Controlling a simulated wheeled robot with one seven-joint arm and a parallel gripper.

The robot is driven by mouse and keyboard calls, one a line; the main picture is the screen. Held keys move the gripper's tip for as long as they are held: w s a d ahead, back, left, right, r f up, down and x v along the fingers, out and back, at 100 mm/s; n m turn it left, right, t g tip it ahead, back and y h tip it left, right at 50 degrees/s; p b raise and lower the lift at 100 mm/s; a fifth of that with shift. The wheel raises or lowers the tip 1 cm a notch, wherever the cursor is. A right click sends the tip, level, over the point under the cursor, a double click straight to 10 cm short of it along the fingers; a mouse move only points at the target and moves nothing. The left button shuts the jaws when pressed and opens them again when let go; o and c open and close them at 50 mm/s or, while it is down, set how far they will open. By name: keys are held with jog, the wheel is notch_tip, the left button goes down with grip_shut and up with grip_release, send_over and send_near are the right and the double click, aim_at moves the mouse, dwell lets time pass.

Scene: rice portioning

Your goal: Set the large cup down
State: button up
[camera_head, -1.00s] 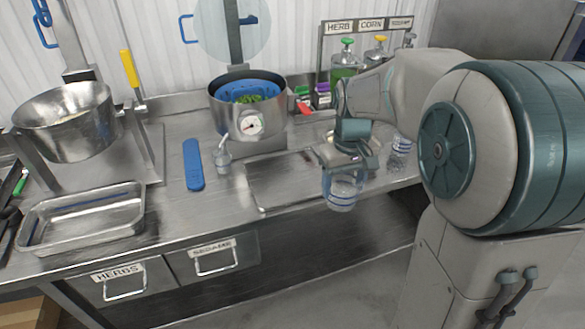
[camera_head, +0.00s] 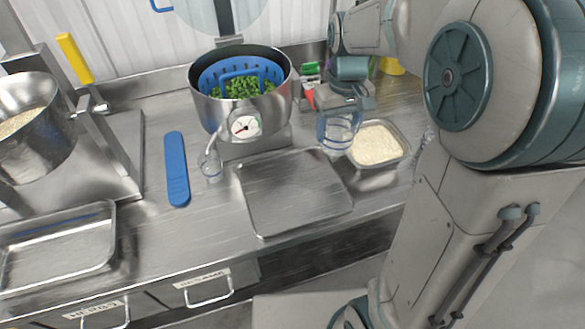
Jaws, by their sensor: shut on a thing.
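The large cup (camera_head: 337,137) is a clear cup with blue bands. My gripper (camera_head: 340,108) is shut on it from above. The cup looks upright and overlaps the left edge of a metal tray of rice (camera_head: 398,160) in the picture. I cannot tell whether its bottom touches anything. The gripper's fingers are small and partly hidden by the gripper body.
A flat metal plate (camera_head: 290,190) lies bare left of the cup. A small clear cup (camera_head: 210,168) holds a utensil beside a blue tool (camera_head: 176,170). A pot (camera_head: 271,112) with a blue basket of greens stands behind.

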jog(key=shift+s+a+f+p, duration=0.35)
jog(key=shift+s+a+f, duration=0.2)
jog(key=shift+a+f, duration=1.15)
jog(key=shift+s+a+f+p, duration=0.35)
jog(key=shift+s+a+f, duration=0.25)
jog(key=shift+a+f, duration=1.1)
jog(key=shift+s+a+f+p, duration=0.35)
jog(key=shift+s+a+f, duration=0.2)
jog(key=shift+a+f, duration=1.15)
jog(key=shift+d+f, duration=0.1)
jog(key=shift+f, duration=0.05)
jog(key=shift+f, duration=0.15)
jog(key=o, duration=1)
jog(key=shift+c, duration=0.2)
jog(key=shift+r, duration=0.2)
